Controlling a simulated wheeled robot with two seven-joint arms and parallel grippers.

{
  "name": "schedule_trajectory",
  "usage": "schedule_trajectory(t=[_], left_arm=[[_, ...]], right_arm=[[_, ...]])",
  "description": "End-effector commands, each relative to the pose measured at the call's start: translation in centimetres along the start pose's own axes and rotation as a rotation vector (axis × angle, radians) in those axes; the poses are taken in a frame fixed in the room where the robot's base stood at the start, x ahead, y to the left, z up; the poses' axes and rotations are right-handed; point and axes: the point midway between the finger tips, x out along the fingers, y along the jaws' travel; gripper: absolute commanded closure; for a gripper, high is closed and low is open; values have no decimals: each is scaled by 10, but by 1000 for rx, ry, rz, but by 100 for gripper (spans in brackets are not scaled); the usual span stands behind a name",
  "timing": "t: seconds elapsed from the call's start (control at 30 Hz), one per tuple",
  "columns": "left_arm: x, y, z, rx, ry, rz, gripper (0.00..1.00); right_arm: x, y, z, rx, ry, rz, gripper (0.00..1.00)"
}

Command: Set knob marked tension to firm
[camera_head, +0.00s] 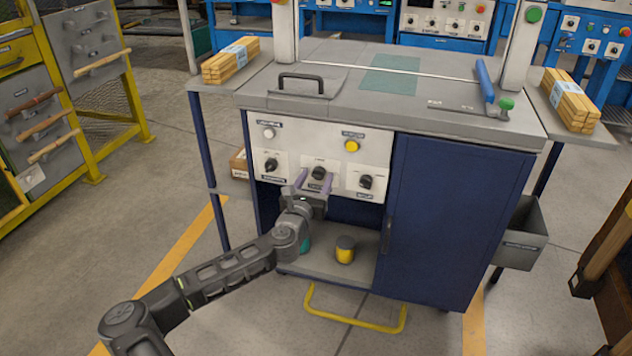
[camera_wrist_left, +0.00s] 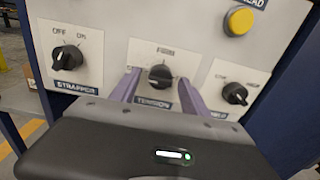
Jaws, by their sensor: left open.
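The tension knob (camera_head: 318,172) is the black middle knob of three on the light control panel. In the left wrist view the tension knob (camera_wrist_left: 160,75) sits above a blue "TENSION" label, with a small "FIRM" mark above it. My left gripper (camera_head: 315,180) is open at the panel. In the wrist view its two purple fingers reach up on either side of the knob's lower part, with gaps to the knob. The knob's exact pointer direction is hard to read. My right gripper is not in view.
The strapper knob (camera_wrist_left: 68,58) is left of the tension knob, and another black knob (camera_wrist_left: 235,93) is right of it. A yellow button (camera_head: 351,146) and a white button (camera_head: 268,132) are above. A blue cabinet door (camera_head: 455,220) is to the right. A yellow-and-dark can (camera_head: 345,252) stands on the lower shelf.

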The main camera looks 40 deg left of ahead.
Motion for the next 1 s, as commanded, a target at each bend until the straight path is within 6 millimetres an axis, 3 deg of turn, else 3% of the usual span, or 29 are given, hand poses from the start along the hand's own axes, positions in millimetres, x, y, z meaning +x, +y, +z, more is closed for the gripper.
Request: schedule_trajectory(t=[0.27, 0.9, 1.0], left_arm=[[2, 0, 0, 0, 0, 0, 46], [1, 0, 0, 0, 1, 0, 99], [1, 0, 0, 0, 1, 0, 100]], right_arm=[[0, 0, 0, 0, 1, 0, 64], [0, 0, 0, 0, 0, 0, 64], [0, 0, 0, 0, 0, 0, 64]])
